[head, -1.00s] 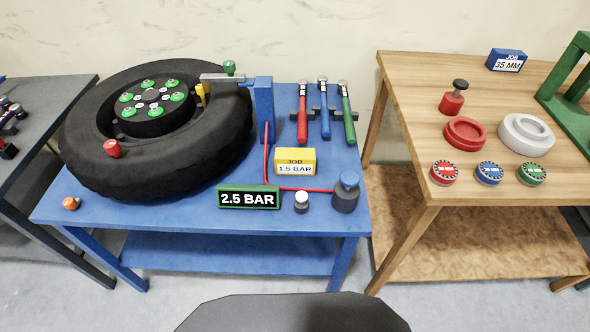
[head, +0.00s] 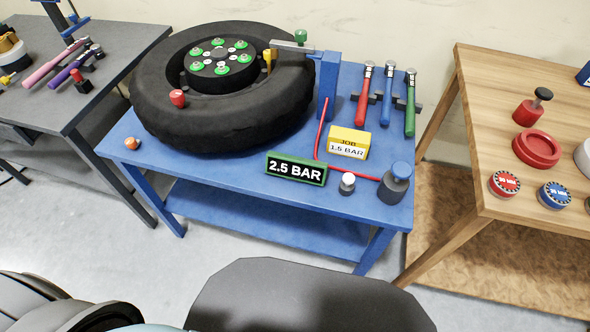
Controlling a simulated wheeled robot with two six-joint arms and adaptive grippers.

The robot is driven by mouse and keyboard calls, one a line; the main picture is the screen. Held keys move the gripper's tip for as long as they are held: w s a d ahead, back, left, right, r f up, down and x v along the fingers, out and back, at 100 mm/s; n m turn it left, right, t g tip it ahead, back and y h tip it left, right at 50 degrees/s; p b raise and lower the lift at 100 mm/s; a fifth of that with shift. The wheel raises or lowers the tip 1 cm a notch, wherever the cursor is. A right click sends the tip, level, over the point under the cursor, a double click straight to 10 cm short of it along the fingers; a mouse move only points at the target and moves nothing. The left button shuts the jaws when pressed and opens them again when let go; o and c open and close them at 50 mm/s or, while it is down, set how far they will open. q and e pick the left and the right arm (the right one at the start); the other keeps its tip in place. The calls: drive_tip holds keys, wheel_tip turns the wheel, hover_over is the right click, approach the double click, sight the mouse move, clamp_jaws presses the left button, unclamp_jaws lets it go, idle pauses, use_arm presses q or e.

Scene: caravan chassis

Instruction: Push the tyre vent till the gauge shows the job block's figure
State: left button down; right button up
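A large black tyre (head: 225,130) lies flat on the blue table. The gauge (head: 296,167), a green-framed black sign, reads 2.5 BAR. The yellow job block (head: 348,143) behind it reads 1.5 BAR. A red knob (head: 177,98) stands on the tyre's near left side. A small white-capped button (head: 347,182) stands right of the gauge. A green knob (head: 301,36) sits on the grey arm over the tyre. No label shows which of these is the vent. Neither of my grippers is in view.
A red hose (head: 319,130) runs from the blue post (head: 328,85) to a grey bottle (head: 394,186). Several hammer-like tools (head: 387,98) stand at the table's back right. An orange cap (head: 131,143) sits at the left corner. Grey and wooden tables flank the blue one.

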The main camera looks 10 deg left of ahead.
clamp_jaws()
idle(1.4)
